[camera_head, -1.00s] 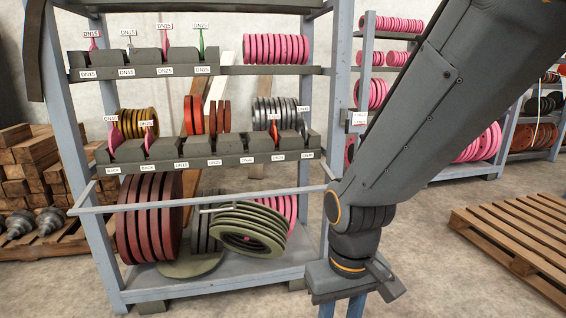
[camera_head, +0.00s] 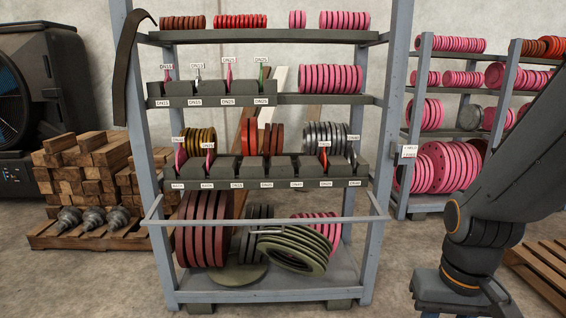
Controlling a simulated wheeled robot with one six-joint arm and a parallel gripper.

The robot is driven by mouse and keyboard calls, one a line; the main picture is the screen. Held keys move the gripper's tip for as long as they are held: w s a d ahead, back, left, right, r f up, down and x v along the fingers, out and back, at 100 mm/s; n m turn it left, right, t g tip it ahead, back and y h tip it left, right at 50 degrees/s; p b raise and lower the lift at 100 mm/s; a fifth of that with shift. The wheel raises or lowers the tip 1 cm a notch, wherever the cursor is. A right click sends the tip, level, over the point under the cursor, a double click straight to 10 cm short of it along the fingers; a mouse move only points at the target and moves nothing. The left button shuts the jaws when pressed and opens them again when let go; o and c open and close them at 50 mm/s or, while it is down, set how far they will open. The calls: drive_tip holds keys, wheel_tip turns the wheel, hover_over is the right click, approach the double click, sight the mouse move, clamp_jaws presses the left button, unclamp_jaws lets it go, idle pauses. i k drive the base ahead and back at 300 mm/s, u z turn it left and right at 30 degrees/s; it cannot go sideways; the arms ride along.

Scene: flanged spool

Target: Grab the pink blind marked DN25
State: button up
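The pink blind with a DN25 tag (camera_head: 229,84) stands upright in a slotted dark holder (camera_head: 209,88) on the second level of the rack. It looks thin, with only its upper part above the holder. A green blind (camera_head: 261,84), also tagged DN25, stands just right of it. Two more tagged blinds stand to its left, one pink (camera_head: 168,76) and one pale (camera_head: 198,77). My gripper (camera_head: 453,296) is at the lower right, far from the pink blind. Its fingertips are cut off by the bottom edge, so its opening is hidden.
A lower slotted holder (camera_head: 262,172) also carries thin tagged blinds, some pink. A front rail (camera_head: 270,221) crosses the rack, with large discs behind it. Wood blocks (camera_head: 88,165) lie left. Another rack (camera_head: 412,110) and a pallet (camera_head: 540,275) are right. Floor before the rack is clear.

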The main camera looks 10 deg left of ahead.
sight(210, 159)
drive_tip(key=u, duration=1.2)
